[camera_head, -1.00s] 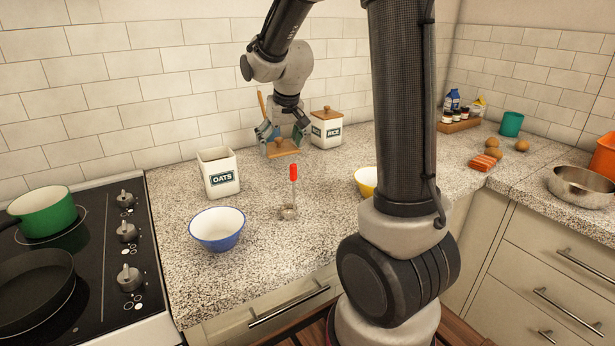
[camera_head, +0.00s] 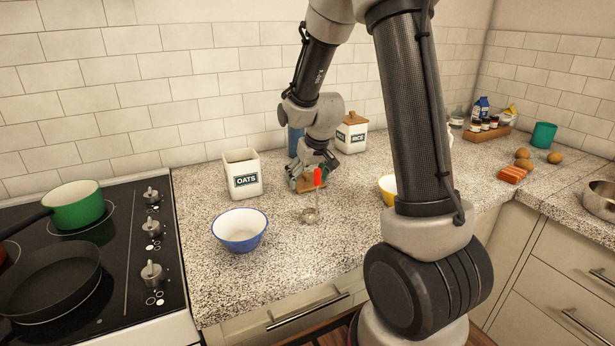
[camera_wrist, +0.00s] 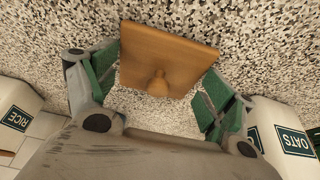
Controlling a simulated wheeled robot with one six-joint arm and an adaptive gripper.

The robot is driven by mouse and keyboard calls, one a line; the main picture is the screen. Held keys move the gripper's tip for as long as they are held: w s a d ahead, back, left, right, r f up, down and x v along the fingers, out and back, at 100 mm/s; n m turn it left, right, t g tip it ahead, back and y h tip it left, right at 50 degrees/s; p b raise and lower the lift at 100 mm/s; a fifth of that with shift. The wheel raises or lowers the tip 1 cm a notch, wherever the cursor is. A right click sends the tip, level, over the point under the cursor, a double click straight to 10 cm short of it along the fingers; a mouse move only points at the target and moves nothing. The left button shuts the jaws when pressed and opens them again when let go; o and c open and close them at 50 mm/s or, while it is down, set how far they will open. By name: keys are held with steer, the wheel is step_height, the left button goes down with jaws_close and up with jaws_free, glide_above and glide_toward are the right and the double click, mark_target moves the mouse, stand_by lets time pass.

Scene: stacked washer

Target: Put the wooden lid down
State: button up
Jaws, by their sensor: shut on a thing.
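The wooden lid (camera_wrist: 160,62) is a flat square board with a round knob, held between the green-padded fingers of my gripper (camera_wrist: 155,85) in the wrist view. In the head view my gripper (camera_head: 308,181) is low over the counter, right of the open white OATS canister (camera_head: 246,181).
The white RICE canister (camera_head: 351,139) with its own wooden lid stands behind. The stove (camera_head: 95,265) is left.

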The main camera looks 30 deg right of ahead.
steer(key=o, duration=0.9)
steer(key=v, duration=1.1)
steer(key=s+r, duration=0.2)
steer(key=s, duration=0.6)
steer(key=s+r, duration=0.3)
steer(key=s, duration=0.6)
steer(key=s+r, duration=0.2)
steer(key=s, duration=0.6)
steer(key=shift+s+a+r, duration=0.25)
steer(key=shift+r, duration=0.05)
